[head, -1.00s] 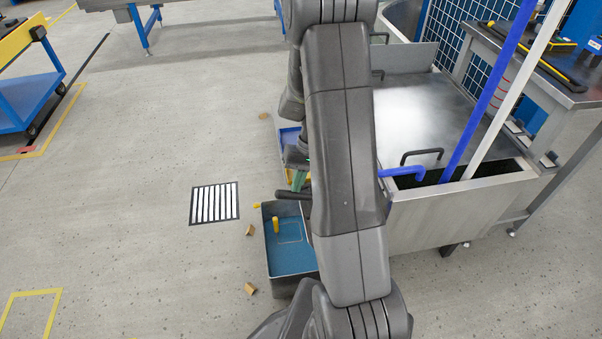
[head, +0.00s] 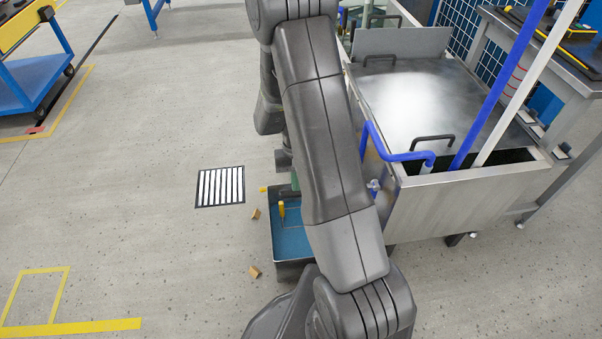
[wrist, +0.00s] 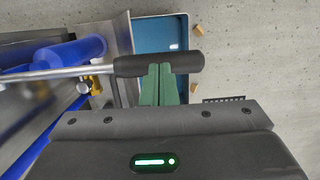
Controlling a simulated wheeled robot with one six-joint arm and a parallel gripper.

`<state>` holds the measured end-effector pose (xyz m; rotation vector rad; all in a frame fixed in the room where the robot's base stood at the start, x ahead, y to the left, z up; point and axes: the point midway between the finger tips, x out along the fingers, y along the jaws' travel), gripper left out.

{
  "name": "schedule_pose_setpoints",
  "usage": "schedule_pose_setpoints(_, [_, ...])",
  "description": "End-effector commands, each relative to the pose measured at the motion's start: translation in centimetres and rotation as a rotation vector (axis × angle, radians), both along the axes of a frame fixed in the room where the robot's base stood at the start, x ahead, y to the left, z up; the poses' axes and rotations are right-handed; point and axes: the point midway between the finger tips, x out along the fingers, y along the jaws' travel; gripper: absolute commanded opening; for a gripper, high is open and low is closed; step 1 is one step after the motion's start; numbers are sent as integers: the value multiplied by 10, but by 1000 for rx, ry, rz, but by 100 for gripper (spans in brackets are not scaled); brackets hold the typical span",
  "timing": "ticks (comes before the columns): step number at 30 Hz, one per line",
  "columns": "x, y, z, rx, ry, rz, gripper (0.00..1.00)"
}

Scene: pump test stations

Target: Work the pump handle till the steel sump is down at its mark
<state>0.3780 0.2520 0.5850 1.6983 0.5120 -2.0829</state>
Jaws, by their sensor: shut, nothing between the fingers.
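The steel sump (head: 470,211) is an open-topped metal tank at the right of the head view, partly covered by a shiny steel lid (head: 420,105). A white upright rod (head: 530,80) with red marks rises from its open slot. The pump handle is a steel rod with a black grip (wrist: 185,65) in the wrist view; my arm hides the grip in the head view. My gripper (wrist: 165,72) has green fingers, shut and empty. Its tips overlap the grip in the wrist view; I cannot tell whether they touch it.
A blue pipe (head: 395,157) bends over the sump's near edge. A blue-lined tray (head: 290,240) stands on the floor beside the sump. Small brown pieces (head: 254,271) lie near it. A striped floor grate (head: 220,186) is to the left. Open floor lies further left.

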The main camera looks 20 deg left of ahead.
Motion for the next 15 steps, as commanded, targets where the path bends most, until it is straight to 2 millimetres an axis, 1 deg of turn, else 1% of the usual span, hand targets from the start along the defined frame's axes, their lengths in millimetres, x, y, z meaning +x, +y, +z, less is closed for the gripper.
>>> schedule_pose_setpoints(1, [-3, 2, -15, -33, -14, 6, 0])
schedule_pose_setpoints(3, [-4, 3, -28, -77, -40, 7, 0])
schedule_pose_setpoints(6, [-3, 3, -44, -73, -40, -2, 0])
schedule_pose_setpoints(12, [-3, 3, -68, -71, -39, -2, 0])
schedule_pose_setpoints(15, [-3, 3, -75, -70, -38, -2, 0])
